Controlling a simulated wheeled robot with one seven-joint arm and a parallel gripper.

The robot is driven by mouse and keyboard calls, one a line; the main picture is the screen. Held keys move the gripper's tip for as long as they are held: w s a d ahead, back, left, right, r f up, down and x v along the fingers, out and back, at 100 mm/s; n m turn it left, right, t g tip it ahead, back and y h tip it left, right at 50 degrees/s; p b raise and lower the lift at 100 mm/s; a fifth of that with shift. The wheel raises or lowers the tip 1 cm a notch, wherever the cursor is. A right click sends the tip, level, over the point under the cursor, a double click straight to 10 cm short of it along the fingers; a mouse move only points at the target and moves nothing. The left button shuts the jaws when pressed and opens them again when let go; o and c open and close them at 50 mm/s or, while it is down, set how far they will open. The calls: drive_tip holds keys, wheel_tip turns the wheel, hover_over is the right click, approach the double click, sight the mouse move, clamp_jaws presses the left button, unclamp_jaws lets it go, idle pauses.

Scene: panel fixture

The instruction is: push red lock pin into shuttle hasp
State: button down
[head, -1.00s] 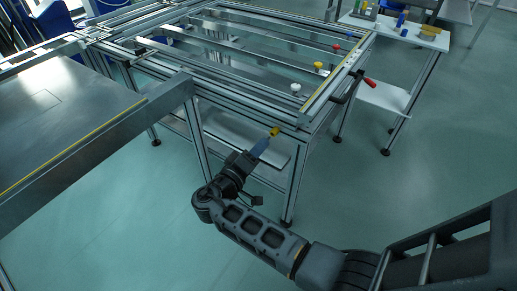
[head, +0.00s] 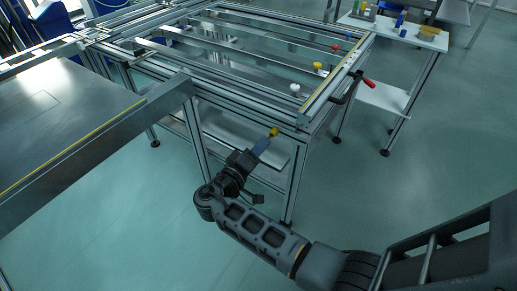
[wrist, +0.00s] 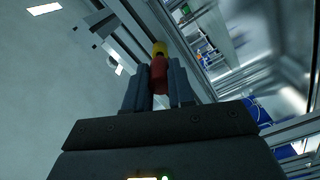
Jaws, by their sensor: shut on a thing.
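My gripper (head: 262,147) reaches up to the near corner of the aluminium frame, below its front rail. In the wrist view, my gripper (wrist: 158,85) is shut on the red lock pin (wrist: 159,75), which sits between the two grey fingers. A yellow piece (wrist: 158,48) lies straight beyond the red pin. It also shows in the head view (head: 274,132), just past the fingertips at the rail. I cannot tell whether it belongs to the pin or to the fixture. The shuttle hasp cannot be told apart clearly, and the pin's far end is hidden.
White (head: 295,88), yellow (head: 318,67) and red (head: 336,46) knobs stand along the frame. A red-handled lever (head: 368,83) sticks out at its right corner. A grey panel table (head: 70,120) is at left. A side table (head: 395,28) stands at back right. The floor in front is clear.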

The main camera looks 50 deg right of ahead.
drive_tip(key=shift+d, duration=1.3)
drive_tip(key=c, duration=0.9)
unclamp_jaws()
drive_tip(key=a, duration=0.7)
drive_tip(key=shift+s+a, duration=0.1)
drive_tip(key=shift+a, duration=0.3)
